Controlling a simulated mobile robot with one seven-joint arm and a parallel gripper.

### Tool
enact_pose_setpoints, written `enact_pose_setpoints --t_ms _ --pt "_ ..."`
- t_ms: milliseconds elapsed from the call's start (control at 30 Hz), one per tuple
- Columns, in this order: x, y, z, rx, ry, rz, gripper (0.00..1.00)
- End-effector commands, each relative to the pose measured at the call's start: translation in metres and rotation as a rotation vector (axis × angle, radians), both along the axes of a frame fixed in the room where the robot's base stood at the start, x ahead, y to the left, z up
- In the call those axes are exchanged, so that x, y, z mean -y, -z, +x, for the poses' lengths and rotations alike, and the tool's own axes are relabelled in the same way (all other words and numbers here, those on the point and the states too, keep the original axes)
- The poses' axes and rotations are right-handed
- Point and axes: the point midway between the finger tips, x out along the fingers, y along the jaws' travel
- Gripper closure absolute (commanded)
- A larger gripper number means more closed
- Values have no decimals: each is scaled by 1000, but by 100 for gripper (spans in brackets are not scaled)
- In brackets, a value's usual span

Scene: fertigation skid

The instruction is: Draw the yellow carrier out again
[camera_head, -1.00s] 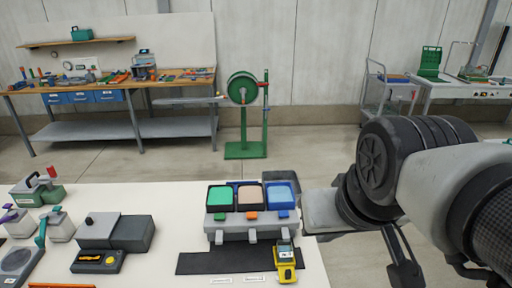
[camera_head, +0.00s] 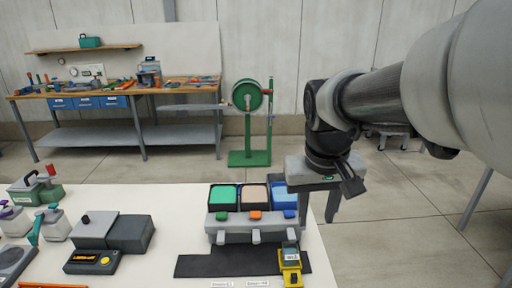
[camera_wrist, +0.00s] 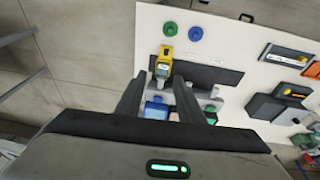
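The yellow carrier (camera_head: 291,268), with a small pale display, stands at the right end of a dark mat, in front of the grey three-bay unit (camera_head: 250,238). It also shows in the wrist view (camera_wrist: 162,70), just beyond my fingertips. The unit holds a green, a beige and a blue block, with green, orange and blue tabs on its front. My gripper (camera_wrist: 160,80) is open and empty, its two dark fingers spread. In the head view it hangs above and right of the unit, apart from the carrier. My fingers partly hide the unit in the wrist view.
The dark mat (camera_head: 213,266) lies before the unit, with small labels at the table's front. A green reel stand (camera_head: 248,125) and workbench are behind.

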Motion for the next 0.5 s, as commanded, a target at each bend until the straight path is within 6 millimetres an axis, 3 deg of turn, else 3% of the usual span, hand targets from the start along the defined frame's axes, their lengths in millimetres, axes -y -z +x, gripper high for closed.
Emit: enact_pose_setpoints --t_ms 33,200,333,500 --pt "1 36 19 -49 1 5 66" --pt "-1 100 65 -156 3 37 66" --pt "-1 131 85 -204 3 60 66" --pt "-2 146 93 -225 4 73 66"
